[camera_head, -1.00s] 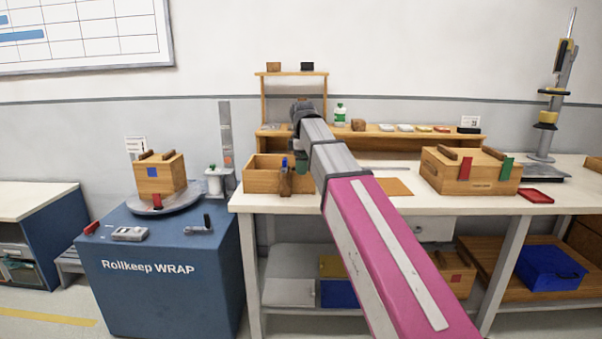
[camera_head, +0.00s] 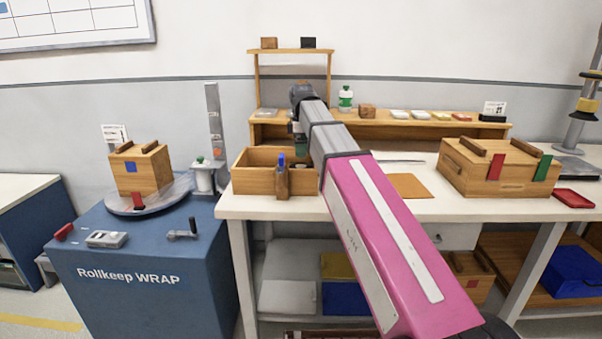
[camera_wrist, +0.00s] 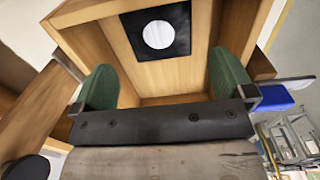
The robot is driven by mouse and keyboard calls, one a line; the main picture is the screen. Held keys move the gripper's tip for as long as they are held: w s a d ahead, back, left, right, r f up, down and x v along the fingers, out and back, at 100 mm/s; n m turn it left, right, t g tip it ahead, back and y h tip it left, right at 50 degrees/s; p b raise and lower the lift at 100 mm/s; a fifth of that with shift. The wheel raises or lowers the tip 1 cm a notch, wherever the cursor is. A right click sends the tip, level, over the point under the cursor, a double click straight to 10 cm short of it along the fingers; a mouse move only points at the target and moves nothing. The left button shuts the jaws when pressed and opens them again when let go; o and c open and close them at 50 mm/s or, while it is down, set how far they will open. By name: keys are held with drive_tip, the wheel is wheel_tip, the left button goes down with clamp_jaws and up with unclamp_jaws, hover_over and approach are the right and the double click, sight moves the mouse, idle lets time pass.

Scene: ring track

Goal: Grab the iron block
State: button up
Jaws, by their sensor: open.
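No block is plainly marked as iron. A small black block (camera_head: 308,42) sits on the top shelf, beside a brown block; it may be the iron one, but I cannot tell. My gripper (camera_head: 301,146) hangs at the right end of an open wooden bin (camera_head: 252,181), mostly hidden by my arm. In the wrist view, my gripper (camera_wrist: 165,85) has its two green-padded fingers spread wide with nothing between them. Beyond them are wooden box walls and a black square with a white disc (camera_wrist: 158,34); I cannot tell whether this is a block or a flat marking.
A lidded wooden crate (camera_head: 495,172) and a red tray (camera_head: 573,198) stand on the right of the bench. A raised wooden shelf (camera_head: 380,126) with a green-white bottle (camera_head: 345,99) runs behind. A blue wrapping machine (camera_head: 140,260) bearing a wooden box stands left.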

sight(301, 166)
wheel_tip(301, 166, down, 8)
drive_tip(key=shift+w+a+f, duration=0.1)
drive_tip(key=c, duration=1.4)
